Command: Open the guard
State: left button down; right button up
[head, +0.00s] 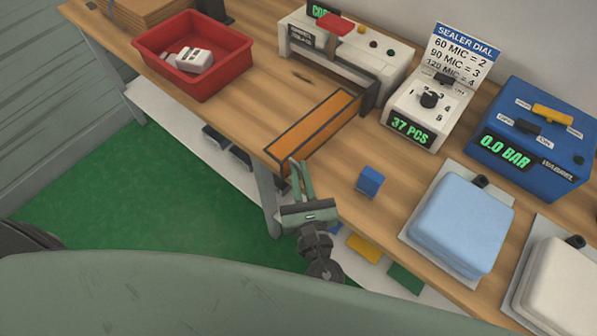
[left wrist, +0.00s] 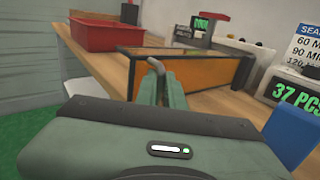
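The guard is an orange panel in a dark frame (head: 314,128). It lies in front of the white sealer (head: 345,55) and reaches the table's front edge. In the left wrist view the orange guard (left wrist: 195,72) stands just beyond my fingers. My left gripper (head: 299,168) is at the guard's near end, its green fingers close together. A grey bent bar (left wrist: 156,68) shows at the fingertips in the left wrist view. I cannot tell whether the fingers are closed on it. My right gripper is not in view.
A red bin (head: 222,75) with white items stands at the back left. Bare tabletop lies between bin and guard.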

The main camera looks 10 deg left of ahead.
pick_arm(q)
jog(key=c, duration=1.6)
grip_release()
jog(key=shift+w+d+r, duration=0.3)
jog(key=shift+r, duration=0.05)
jog(key=shift+o, duration=0.4)
jog(key=shift+w+d+f, duration=0.1)
jog(key=shift+w+f, duration=0.05)
jog(key=shift+w, duration=0.1)
jog(key=shift+s, duration=0.15)
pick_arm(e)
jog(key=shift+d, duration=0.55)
pick_arm(q)
jog(key=shift+a, duration=0.2)
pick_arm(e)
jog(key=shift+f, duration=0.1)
pick_arm(q)
jog(key=shift+s+d+f, duration=0.15)
jog(key=shift+s+d, duration=0.05)
jog(key=shift+s, duration=0.2)
jog(key=b+v, duration=0.1)
jog(key=v, duration=0.6)
jog(key=shift+b, duration=0.35)
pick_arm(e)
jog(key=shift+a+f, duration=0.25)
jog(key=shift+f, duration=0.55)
